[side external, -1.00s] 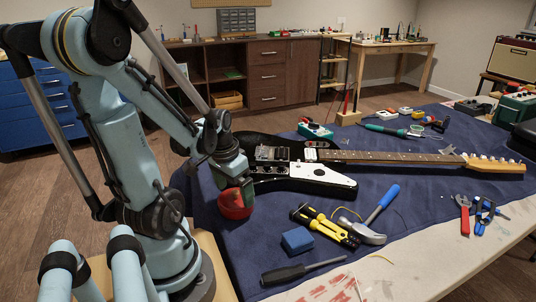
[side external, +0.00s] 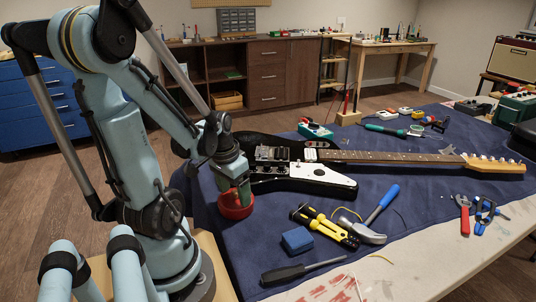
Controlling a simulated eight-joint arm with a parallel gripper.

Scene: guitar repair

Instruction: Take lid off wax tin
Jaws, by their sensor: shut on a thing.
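The red round wax tin (side external: 236,211) stands on the blue cloth, left of the guitar. My gripper (side external: 237,195) points down at the tin from above, with its fingers at the tin's top. It is shut on the tin's lid, as far as I can tell. The lid and the tin's body look the same red, and I cannot make out a gap between them. The fingers hide part of the tin's top.
A black and white electric guitar (side external: 320,175) lies right of the tin. A blue block (side external: 297,240), yellow-handled pliers (side external: 325,226), a hammer (side external: 378,215) and a screwdriver (side external: 303,269) lie in front. Some cloth (side external: 245,250) near the front left is bare.

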